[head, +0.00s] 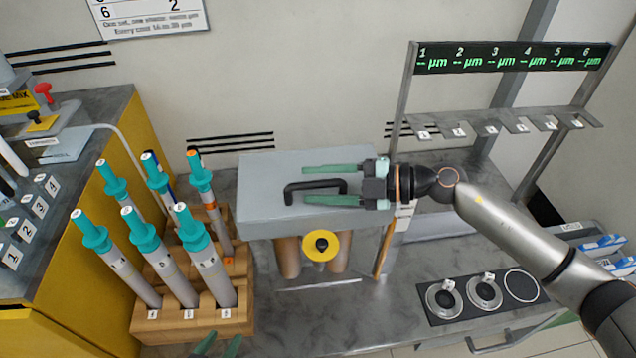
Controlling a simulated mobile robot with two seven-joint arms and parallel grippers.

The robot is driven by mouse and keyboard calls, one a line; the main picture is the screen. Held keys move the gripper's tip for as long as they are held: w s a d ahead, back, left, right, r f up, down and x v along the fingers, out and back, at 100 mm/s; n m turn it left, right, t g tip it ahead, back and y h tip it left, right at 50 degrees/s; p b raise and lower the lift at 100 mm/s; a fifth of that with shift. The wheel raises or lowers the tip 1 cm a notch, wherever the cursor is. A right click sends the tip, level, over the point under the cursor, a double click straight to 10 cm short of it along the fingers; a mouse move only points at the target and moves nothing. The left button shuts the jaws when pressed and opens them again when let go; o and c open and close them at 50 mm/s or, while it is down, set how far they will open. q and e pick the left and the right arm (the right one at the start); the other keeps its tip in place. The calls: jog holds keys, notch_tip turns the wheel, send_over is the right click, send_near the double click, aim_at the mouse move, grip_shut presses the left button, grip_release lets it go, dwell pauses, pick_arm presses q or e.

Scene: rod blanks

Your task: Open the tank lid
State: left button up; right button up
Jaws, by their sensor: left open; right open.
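The tank lid (262,172) is a flat grey slab that looks closed, with a black bar handle (300,187) on it. My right gripper (304,185) comes in from the right and is open. Its two green fingers lie on the far and near sides of the handle in the picture; I cannot tell whether they touch it or hover above it. My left gripper (218,344) shows only its green fingertips at the bottom edge. They are apart and empty, near the wooden rack and well away from the lid.
A wooden rack (180,325) with several teal-capped grey tubes stands left of the tank. A yellow disc with a black knob (321,245) is at the tank's front. A gauge stand (510,57) rises at the back right; a black plate with round dishes (484,292) lies at front right.

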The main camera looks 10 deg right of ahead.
jog(key=shift+a, duration=0.15)
jog(key=shift+c, duration=0.3)
grip_shut()
dwell(1.1)
